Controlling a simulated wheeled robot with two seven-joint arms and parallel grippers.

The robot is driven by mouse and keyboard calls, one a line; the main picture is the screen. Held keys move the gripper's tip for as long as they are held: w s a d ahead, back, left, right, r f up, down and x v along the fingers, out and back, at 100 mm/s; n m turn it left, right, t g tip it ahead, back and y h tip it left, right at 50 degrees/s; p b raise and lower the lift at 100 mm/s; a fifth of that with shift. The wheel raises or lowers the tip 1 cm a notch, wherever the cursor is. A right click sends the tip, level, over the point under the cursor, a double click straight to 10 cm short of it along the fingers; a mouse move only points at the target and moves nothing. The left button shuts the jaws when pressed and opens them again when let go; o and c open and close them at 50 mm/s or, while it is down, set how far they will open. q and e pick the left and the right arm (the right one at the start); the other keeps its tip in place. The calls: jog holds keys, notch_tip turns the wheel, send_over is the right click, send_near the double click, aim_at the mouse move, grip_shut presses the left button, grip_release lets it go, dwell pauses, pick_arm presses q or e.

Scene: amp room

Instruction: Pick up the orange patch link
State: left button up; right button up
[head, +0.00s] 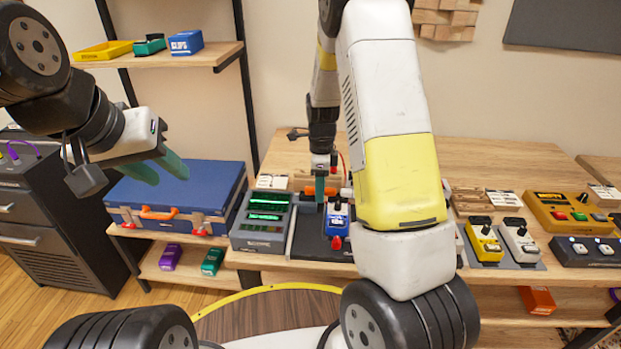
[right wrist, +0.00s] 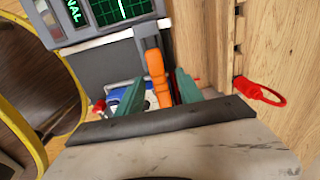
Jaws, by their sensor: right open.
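The orange patch link (right wrist: 157,77) is a narrow orange bar seen between the green fingers of my right gripper (right wrist: 158,92) in the right wrist view. The fingers stand apart on either side of it, and I cannot tell whether they touch it. In the head view, my right gripper (head: 320,195) points down at the bench, and orange ends of the link (head: 346,192) show beside its fingers, which hide the middle. My left gripper (head: 160,170) is at the left, its green fingers apart and empty, above the blue case.
A grey unit with green screens (head: 265,218) stands left of my right gripper, and a blue pedal (head: 337,217) in front of it. A red loop (right wrist: 258,90) lies near the wood. Yellow and white pedals (head: 484,240) stand right. The blue case (head: 180,190) is at left.

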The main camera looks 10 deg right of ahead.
grip_shut()
